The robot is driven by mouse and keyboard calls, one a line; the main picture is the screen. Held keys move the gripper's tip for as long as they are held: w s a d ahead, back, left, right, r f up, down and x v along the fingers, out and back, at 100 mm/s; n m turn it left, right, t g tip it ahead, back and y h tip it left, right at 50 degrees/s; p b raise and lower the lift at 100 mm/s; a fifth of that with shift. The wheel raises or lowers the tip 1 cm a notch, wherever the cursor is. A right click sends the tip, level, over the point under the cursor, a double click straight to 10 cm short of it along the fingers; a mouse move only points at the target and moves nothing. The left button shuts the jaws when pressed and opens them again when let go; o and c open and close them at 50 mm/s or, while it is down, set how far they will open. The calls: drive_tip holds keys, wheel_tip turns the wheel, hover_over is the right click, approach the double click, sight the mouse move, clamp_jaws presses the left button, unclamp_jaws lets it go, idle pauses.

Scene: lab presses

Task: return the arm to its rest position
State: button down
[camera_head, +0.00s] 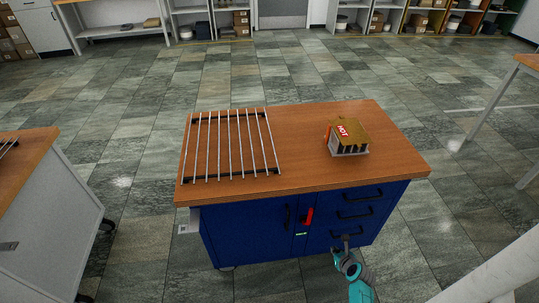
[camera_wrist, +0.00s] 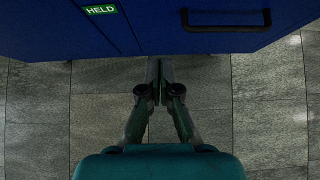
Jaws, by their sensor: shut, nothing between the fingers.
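My gripper (camera_head: 343,242) is at the lower right of the head view, in front of the lower drawers of the blue cabinet (camera_head: 260,240). Its teal wrist shows below it, and the rest of my arm is mostly out of view. In the wrist view my gripper (camera_wrist: 160,66) has its fingers together with nothing between them. They point toward the cabinet's lower edge, over the grey floor. A black drawer handle (camera_wrist: 226,27) is ahead and to the right of the fingertips. I cannot tell the exact gap to the cabinet.
A red handle (camera_head: 307,216) and a green HELD label (camera_wrist: 100,9) are on the front. Another bench (camera_head: 25,150) stands left. Tiled floor is open around.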

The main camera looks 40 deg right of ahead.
drive_tip(key=s+a+r+n+t, duration=0.1)
drive_tip(key=s+a+r+n, duration=0.2)
drive_tip(key=a+n, duration=0.4)
drive_tip(key=s+a+r+n, duration=0.2)
drive_tip(key=a+r+n, duration=0.25)
drive_tip(key=a, duration=0.45)
drive_tip(key=s+a+r+n+t, duration=0.1)
drive_tip(key=s+a+r+n, duration=0.15)
drive_tip(key=a+n, duration=0.45)
drive_tip(key=s+a+r+n+t+y, duration=0.1)
drive_tip(key=s+a+r+n, duration=0.3)
drive_tip(key=r+n, duration=0.4)
drive_tip(key=s+a+r+n+t+y, duration=0.2)
drive_tip(key=s+a+r+n, duration=0.2)
drive_tip(key=r+n, duration=0.3)
drive_tip(key=s+a+r+n+t+y, duration=0.1)
drive_tip(key=s+a+r+n, duration=0.3)
drive_tip(key=r+n, duration=0.4)
wheel_tip(320, 180, up, 5)
drive_tip(key=shift+f+n+t+y, duration=0.1)
drive_tip(key=shift+n+t+y, duration=0.25)
drive_tip(key=shift+t+y, duration=0.05)
